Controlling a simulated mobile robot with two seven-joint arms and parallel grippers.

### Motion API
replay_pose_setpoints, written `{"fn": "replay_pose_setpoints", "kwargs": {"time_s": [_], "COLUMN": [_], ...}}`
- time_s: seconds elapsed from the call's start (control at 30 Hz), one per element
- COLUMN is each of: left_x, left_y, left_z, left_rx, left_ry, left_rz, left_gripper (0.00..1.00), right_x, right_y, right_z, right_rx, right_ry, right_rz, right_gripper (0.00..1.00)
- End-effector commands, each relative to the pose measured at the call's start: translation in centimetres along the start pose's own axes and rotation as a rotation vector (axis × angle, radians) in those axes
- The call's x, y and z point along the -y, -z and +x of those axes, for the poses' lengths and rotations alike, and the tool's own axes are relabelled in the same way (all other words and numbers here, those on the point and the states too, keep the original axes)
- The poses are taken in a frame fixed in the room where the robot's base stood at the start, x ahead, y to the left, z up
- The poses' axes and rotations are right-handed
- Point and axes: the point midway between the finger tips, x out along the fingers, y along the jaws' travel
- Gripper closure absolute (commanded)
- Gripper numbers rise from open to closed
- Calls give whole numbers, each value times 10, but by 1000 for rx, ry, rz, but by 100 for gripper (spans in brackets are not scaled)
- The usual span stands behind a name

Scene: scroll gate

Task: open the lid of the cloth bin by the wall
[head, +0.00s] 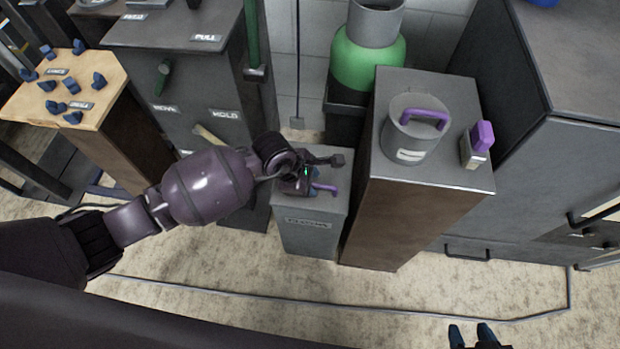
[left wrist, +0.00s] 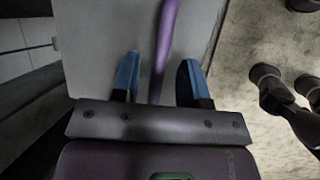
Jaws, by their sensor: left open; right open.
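The grey cloth bin (head: 310,236) stands low by the wall, with a dark label on its front that is too blurred to read. Its lid (head: 338,208) looks shut and bears a purple handle (head: 327,187). My left gripper (head: 311,193) is over the lid, pointing down, and partly hides it. In the left wrist view the purple handle (left wrist: 164,45) runs between the two open blue fingers of my left gripper (left wrist: 157,80), with gaps on both sides. My right gripper (head: 472,334) is open and empty at the bottom edge, over the floor, away from the bin.
A taller pedestal (head: 395,225) stands right beside the bin, carrying a grey pot (head: 410,135) with a purple handle and a small purple-topped block (head: 478,143). A dark grey cabinet (head: 222,85) is on the left. A green cylinder (head: 368,62) stands behind. The floor in front is clear.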

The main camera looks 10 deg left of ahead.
Motion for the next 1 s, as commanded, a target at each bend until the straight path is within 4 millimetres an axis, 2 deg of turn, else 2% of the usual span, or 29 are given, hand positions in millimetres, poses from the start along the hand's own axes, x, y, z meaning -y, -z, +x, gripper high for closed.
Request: {"fn": "replay_pose_setpoints", "kwargs": {"time_s": [0.27,0.53,0.83,1.0], "left_x": [-1,-1,-2,-8], "left_y": [-1,0,-1,-4], "left_z": [0,0,-1,-8], "left_rx": [0,0,0,-1], "left_ry": [-2,-1,1,32], "left_rz": [1,1,0,-12], "left_gripper": [60,100,100,100], "right_x": [-1,0,-1,-2], "right_y": [1,-4,-4,0], "right_z": [-2,-1,-1,-2], "right_rx": [-2,7,9,2], "right_ry": [-1,-1,-1,-2], "right_rz": [-3,-2,-2,3], "right_gripper": [57,57,57,57]}}
